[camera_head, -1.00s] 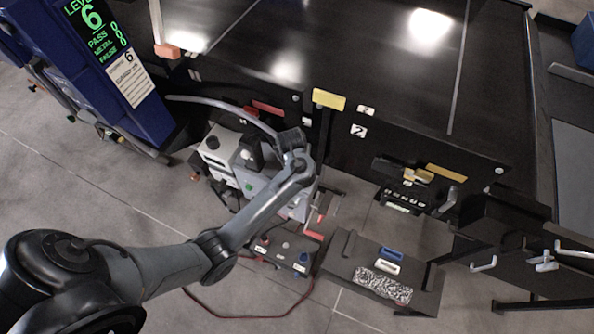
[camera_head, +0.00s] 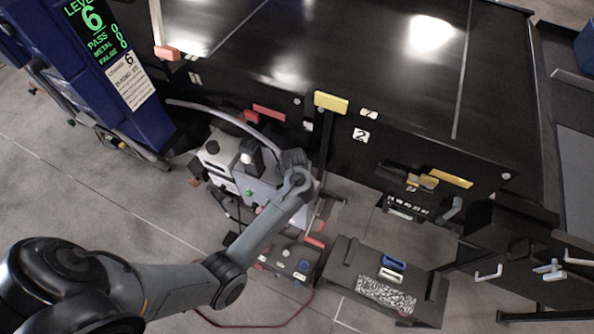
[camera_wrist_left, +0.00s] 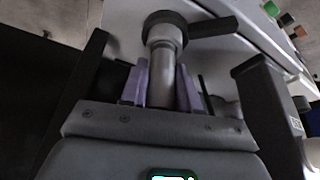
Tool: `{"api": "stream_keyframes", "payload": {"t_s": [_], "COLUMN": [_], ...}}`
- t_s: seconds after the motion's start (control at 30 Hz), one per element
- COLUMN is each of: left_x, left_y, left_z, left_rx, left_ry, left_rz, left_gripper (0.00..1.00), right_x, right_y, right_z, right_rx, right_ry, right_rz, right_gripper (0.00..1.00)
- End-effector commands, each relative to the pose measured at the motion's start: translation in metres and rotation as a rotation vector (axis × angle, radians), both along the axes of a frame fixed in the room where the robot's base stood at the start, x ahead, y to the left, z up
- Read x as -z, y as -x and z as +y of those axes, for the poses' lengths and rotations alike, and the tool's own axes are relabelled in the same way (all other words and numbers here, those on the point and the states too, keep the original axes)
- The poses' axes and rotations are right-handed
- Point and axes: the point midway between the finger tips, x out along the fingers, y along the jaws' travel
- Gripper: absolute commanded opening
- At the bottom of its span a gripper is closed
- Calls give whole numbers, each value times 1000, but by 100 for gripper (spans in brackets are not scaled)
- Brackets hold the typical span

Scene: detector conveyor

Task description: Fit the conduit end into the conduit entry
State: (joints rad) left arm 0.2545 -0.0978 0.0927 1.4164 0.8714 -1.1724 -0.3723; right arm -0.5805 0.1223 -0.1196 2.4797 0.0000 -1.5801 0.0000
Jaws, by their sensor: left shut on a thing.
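In the left wrist view my left gripper (camera_wrist_left: 163,88) is shut, its lilac finger pads on both sides of a grey cylindrical conduit end (camera_wrist_left: 164,58). A black collar (camera_wrist_left: 165,20) with a dark bar to its right sits at the far end of the cylinder, against or just before a pale housing. I cannot tell whether the end is inside an entry. In the head view the grey conduit (camera_head: 222,114) arcs from the blue machine to my left wrist, which hides the gripper. The pale grey box (camera_head: 268,185) lies beneath the wrist. My right gripper is not in view.
The blue machine (camera_head: 110,105) with a green display stands at the left. The black conveyor (camera_head: 370,60) fills the back. A dark bench (camera_head: 345,262) and a small control box (camera_head: 287,262) stand at the front.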

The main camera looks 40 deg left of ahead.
Motion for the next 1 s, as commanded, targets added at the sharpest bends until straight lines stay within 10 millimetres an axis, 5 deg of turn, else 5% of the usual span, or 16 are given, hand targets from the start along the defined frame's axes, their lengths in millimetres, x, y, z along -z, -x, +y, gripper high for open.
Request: {"api": "stream_keyframes", "payload": {"t_s": [0.07, 0.1, 0.27, 0.67, 1.0], "left_x": [3, 3, 3, -4, -55], "left_y": [0, 0, 0, 0, 17], "left_z": [0, 0, 0, 0, -10], "left_rx": [0, 0, 0, 1, 3], "left_ry": [0, 1, 1, -2, -4], "left_rz": [0, 1, 1, 0, -2], "left_gripper": [0, 32, 56, 56, 56], "right_x": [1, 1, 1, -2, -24], "right_y": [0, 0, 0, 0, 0], "right_z": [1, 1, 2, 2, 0], "right_rx": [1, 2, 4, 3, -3], "right_ry": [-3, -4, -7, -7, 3], "right_rz": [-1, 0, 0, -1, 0], "right_gripper": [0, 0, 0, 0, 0]}}
